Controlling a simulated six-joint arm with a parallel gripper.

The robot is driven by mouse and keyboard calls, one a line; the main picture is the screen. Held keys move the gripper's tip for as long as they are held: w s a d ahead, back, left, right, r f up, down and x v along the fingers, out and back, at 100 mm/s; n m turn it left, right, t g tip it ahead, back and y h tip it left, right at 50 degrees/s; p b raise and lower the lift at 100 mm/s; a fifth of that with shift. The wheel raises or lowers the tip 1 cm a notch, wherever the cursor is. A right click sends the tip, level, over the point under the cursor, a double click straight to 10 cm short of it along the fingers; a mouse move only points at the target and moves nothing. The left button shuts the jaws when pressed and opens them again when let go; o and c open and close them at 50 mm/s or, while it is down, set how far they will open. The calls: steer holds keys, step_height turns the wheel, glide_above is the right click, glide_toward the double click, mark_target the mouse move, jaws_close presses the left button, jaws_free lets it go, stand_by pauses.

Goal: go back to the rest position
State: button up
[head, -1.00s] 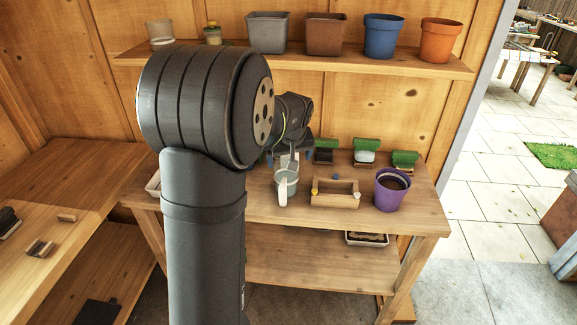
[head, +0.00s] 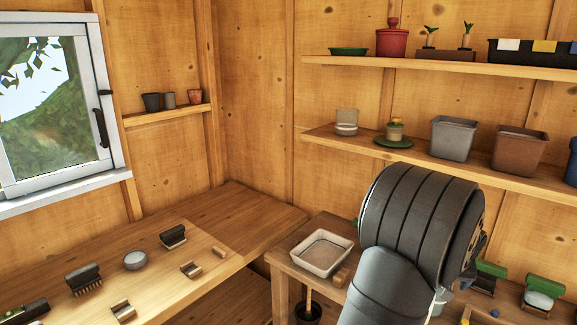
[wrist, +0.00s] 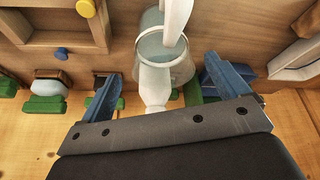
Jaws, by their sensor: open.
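My gripper (wrist: 162,88) shows in the wrist view with its two blue fingers spread apart. A pale grey-green cup (wrist: 150,62) with a white handle (wrist: 178,18) is beyond and between the fingertips on the wooden bench. A gap shows on each side of it, and nothing is held. A pale upright piece lies in front of the cup, and I cannot tell what it is. In the head view my own dark arm hides the gripper, and only a sliver of the cup (head: 440,300) shows beside the arm.
A white tray (head: 322,252) stands on the bench left of my arm. A shelf behind holds a grey pot (head: 453,138) and a brown pot (head: 519,150). Brushes (head: 84,279) and small blocks lie on the left bench. A wooden caddy (wrist: 75,30) is beside the cup.

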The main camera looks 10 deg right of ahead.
steer(key=x, duration=0.6)
steer(key=shift+w+f, duration=0.1)
steer(key=shift+f, duration=0.1)
step_height(320, 180, up, 2)
steer(key=shift+r, duration=0.75)
